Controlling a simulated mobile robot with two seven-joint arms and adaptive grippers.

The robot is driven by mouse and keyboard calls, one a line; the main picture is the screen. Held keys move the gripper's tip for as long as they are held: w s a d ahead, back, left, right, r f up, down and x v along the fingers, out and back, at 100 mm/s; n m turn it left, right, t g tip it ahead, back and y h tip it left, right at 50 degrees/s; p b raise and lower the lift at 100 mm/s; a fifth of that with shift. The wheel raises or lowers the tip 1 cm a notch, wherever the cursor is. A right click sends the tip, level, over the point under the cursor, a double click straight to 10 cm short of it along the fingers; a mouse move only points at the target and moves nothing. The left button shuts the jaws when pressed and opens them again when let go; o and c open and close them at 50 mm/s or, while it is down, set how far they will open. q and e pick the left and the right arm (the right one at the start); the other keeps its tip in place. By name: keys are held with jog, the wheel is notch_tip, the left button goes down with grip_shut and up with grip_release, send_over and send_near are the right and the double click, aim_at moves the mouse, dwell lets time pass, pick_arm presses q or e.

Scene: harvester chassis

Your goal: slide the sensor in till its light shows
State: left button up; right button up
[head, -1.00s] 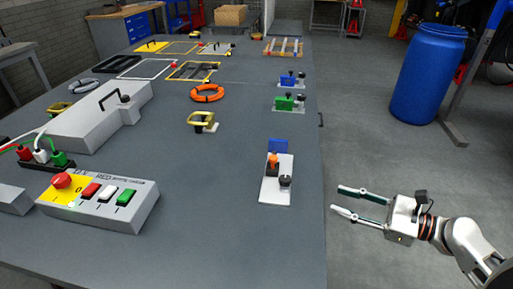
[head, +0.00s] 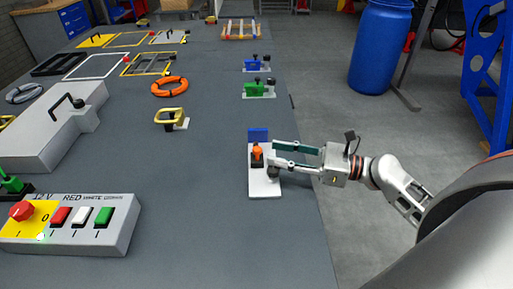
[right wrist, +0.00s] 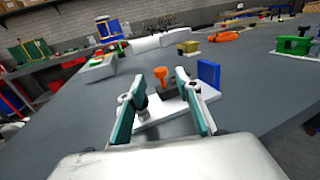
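An orange-topped part, which looks like the sensor (head: 257,152), stands on a white base plate (head: 264,188) near the table's right edge. A blue upright block (head: 258,134) is at the plate's far end. A dark knob on the near part of the plate is partly hidden by my fingers. My right gripper (head: 273,155) is open, reaching in from the right beside the orange part. In the right wrist view the orange part (right wrist: 161,76) shows between and beyond the two spread fingers (right wrist: 158,105). I see no lit light on it. My left gripper is not in view.
A control box (head: 75,240) with a red knob and coloured buttons is at the near left; a small green glow shows on it. A yellow-handled part (head: 170,117), an orange ring (head: 169,86) and a green block (head: 258,89) lie farther back. The table front is clear.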

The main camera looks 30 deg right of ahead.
aim_at(257, 148)
jog(key=x, duration=0.6)
jog(key=shift+w+a+p, duration=0.1)
jog(key=shift+a+p, duration=0.05)
jog(key=shift+p, duration=0.25)
jog(key=shift+f, duration=0.1)
grip_shut()
